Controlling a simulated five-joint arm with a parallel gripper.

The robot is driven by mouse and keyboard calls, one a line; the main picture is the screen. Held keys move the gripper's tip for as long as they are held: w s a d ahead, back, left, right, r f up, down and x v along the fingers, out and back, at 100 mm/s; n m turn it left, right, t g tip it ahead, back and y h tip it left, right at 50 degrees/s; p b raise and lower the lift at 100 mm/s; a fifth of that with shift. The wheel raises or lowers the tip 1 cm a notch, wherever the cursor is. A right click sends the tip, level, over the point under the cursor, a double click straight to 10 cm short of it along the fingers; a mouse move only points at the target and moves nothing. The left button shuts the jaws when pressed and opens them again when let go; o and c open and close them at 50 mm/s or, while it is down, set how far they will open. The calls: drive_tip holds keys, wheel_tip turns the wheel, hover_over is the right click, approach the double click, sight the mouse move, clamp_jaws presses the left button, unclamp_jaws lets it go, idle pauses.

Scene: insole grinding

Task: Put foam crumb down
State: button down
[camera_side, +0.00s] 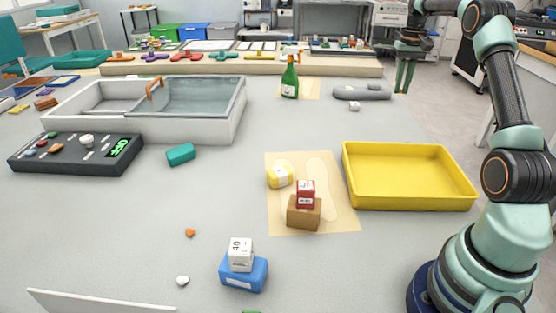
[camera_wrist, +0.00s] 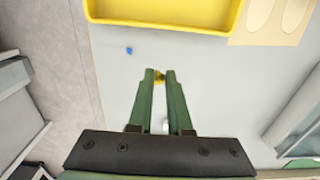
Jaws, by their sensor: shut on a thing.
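My gripper (camera_side: 404,92) hangs with its green fingers pointing down, at the far right side of the table in the side view. In the wrist view my gripper (camera_wrist: 160,73) is shut on a small yellow foam crumb (camera_wrist: 159,77) at the fingertips. The crumb cannot be made out in the side view. A small blue crumb (camera_wrist: 129,50) lies on the grey table, left of the fingertips in the wrist view. An orange crumb (camera_side: 190,232) and a whitish crumb (camera_side: 183,281) lie on the near part of the table.
A yellow tray (camera_side: 345,183) looks empty; its edge (camera_wrist: 160,25) shows ahead of the fingers. Beside it a tan mat (camera_side: 340,222) carries stacked blocks. A green bottle (camera_side: 290,78), a grey object (camera_side: 361,92) and a small white block (camera_side: 354,106) stand farther back.

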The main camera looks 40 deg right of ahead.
wheel_tip(320, 180, down, 20)
drive_tip(key=shift+r, duration=0.15)
idle(0.4)
drive_tip(key=shift+f, duration=0.2)
drive_tip(key=c, duration=0.8)
unclamp_jaws()
drive_tip(key=shift+c, duration=0.2)
drive_tip(key=shift+r, duration=0.1)
